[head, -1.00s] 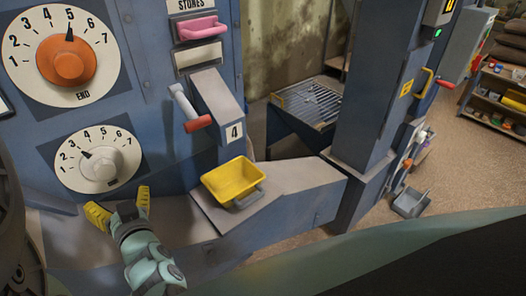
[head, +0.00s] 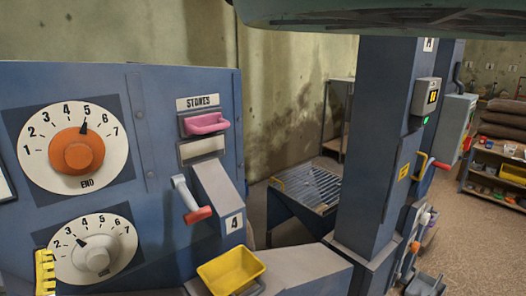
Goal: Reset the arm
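My gripper (head: 45,272) is at the lower left edge of the head view. Only a yellow finger part shows, in front of the left side of the lower white dial (head: 97,258). The rest of the gripper and the arm behind it are cut off, so its opening does not show.
A blue panel holds an upper dial with an orange knob (head: 77,154), a pink handle (head: 206,123) under a STONES label and a red-tipped lever (head: 198,214). A yellow bucket (head: 231,270) sits below the chute. A blue column (head: 375,150) and a grated hopper (head: 312,188) stand to the right.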

